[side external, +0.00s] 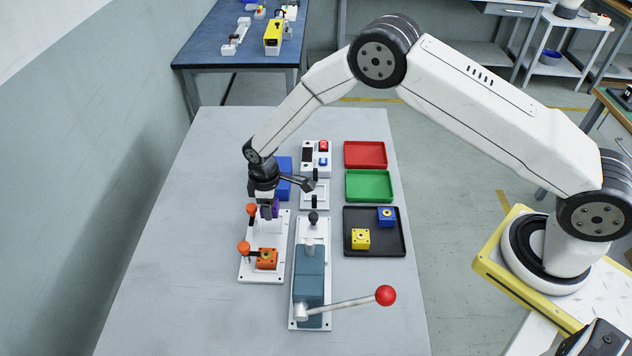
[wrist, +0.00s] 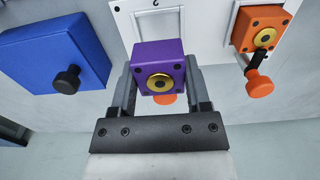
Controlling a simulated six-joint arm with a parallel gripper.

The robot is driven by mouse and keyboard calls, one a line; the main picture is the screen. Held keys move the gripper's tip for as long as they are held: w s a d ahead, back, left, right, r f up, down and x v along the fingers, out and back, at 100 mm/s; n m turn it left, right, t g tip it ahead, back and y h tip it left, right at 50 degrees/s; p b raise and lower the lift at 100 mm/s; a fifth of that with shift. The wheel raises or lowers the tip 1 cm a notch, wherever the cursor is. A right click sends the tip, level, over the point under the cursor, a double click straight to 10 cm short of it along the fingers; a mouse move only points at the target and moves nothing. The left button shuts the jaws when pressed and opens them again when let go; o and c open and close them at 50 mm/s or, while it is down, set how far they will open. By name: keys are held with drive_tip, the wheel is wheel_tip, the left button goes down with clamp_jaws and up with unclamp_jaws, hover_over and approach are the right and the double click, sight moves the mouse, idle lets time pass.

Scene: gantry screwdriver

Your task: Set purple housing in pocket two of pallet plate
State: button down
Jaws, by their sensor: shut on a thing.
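My gripper (side external: 268,212) is shut on the purple housing (wrist: 158,62), with one finger on each side of it. The housing's brass ring faces the wrist camera. In the side view the purple housing (side external: 274,210) is mostly hidden by the fingers, over the far end of the white pallet plate (side external: 247,268). An orange housing (side external: 266,259) sits at the plate's near end. In the wrist view the plate (wrist: 205,22) lies beyond the purple housing, which covers part of it. I cannot tell whether the purple housing touches the plate.
Orange clamp knobs (side external: 244,248) stand along the plate's left edge. A blue block (side external: 285,166) is behind the gripper. A teal lever press (side external: 309,275) stands close on the right. A black tray (side external: 374,246) holds a yellow and a blue housing. The table's left side is clear.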

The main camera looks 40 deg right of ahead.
sight(273, 224)
drive_tip(key=shift+f, duration=1.65)
drive_tip(key=shift+f, duration=0.65)
idle(1.7)
unclamp_jaws()
drive_tip(key=shift+r, duration=0.1)
drive_tip(key=shift+r, duration=3.85)
